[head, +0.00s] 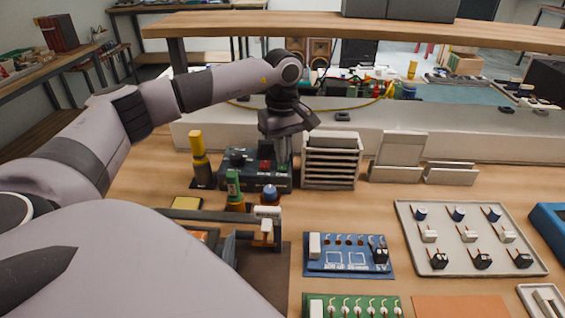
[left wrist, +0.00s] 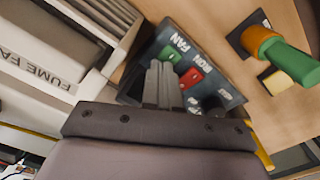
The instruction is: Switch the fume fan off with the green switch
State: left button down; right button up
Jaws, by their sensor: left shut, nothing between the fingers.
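A dark switch box (head: 240,177) stands on the bench. In the left wrist view the box (left wrist: 222,92) carries the words FAN and IRON. The green switch (left wrist: 173,57) is beside FAN, and a red switch (left wrist: 191,77) is beside IRON. My left gripper (head: 283,168) is shut and empty, pointing down at the box. In the left wrist view its fingertips (left wrist: 161,65) are right by the green switch and partly cover it; I cannot tell whether they touch. A pale housing lettered FUME FA (left wrist: 40,62) shows at the left there. My right gripper is out of view.
A pale slatted unit (head: 331,162) stands close right of the box. A blue board (head: 348,268) and a parts tray (head: 460,264) lie farther right. A shelf (head: 400,33) spans above.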

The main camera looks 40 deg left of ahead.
pick_arm(q)
jog(key=shift+r+p, duration=0.55)
jog(key=shift+r, duration=0.4)
notch_tip(320, 180, up, 2)
jog(key=shift+r+p, duration=0.1)
jog(key=shift+p, duration=0.8)
jog(key=shift+r+p, duration=1.1)
jog(key=shift+r, duration=0.25)
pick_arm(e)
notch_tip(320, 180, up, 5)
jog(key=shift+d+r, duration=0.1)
pick_arm(q)
jog(key=shift+d+f, duration=0.1)
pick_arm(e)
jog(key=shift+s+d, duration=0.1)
